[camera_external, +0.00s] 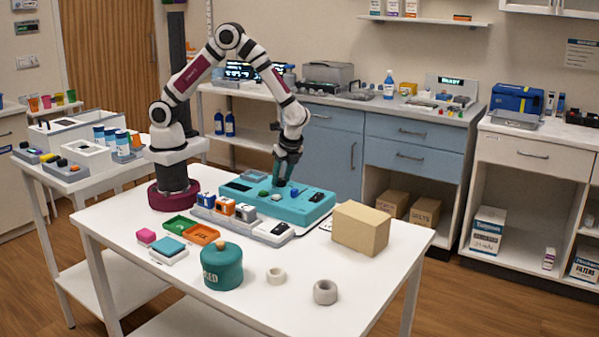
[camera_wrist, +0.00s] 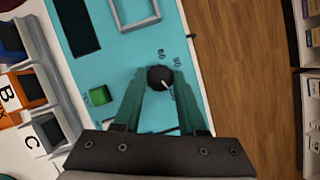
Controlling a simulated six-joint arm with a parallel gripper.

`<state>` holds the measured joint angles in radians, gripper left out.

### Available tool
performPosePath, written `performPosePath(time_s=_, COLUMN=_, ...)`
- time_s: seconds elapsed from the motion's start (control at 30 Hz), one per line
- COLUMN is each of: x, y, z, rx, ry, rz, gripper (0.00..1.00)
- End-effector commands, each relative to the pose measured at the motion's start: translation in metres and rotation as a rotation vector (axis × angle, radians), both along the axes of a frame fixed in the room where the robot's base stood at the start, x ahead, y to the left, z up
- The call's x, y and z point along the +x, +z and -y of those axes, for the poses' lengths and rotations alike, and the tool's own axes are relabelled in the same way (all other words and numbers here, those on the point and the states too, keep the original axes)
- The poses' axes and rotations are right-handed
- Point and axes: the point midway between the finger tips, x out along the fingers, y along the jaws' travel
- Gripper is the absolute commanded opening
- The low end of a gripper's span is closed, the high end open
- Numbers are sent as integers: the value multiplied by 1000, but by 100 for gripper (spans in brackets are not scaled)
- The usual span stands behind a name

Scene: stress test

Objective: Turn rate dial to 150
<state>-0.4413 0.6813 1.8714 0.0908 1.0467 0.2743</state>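The teal panel (camera_external: 310,208) lies on the white table, and it fills the left of the wrist view (camera_wrist: 118,62). The dial (camera_wrist: 159,76) is a round black knob with a white pointer line, which points down and slightly right in the wrist view. My gripper (camera_external: 283,182) points down over the panel. In the wrist view its two teal fingers (camera_wrist: 161,80) stand apart, with the dial between their tips. I cannot tell whether the fingertips touch it.
A green square button (camera_wrist: 100,96), a dark screen (camera_wrist: 72,25) and a grey frame (camera_wrist: 136,14) are on the panel. Lettered blocks, such as the orange one (camera_external: 225,207), stand along its left side. A cardboard box (camera_external: 360,228) stands close to its right.

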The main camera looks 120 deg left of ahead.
Motion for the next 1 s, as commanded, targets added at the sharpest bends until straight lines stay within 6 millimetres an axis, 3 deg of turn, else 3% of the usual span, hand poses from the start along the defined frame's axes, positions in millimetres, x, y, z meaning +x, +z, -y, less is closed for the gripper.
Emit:
performPosePath(time_s=0.03, x=0, y=0, z=0, rx=0, ry=0, rz=0, gripper=12)
performPosePath(time_s=0.1, x=0, y=0, z=0, rx=0, ry=0, rz=0, gripper=0)
performPosePath(time_s=0.53, x=0, y=0, z=0, rx=0, ry=96, rz=0, gripper=0)
performPosePath(time_s=0.57, x=0, y=0, z=0, rx=0, ry=95, rz=0, gripper=44)
performPosePath(time_s=0.7, x=0, y=0, z=0, rx=0, ry=95, rz=0, gripper=69)
performPosePath(time_s=1.0, x=1, y=1, z=0, rx=0, ry=95, rz=0, gripper=70)
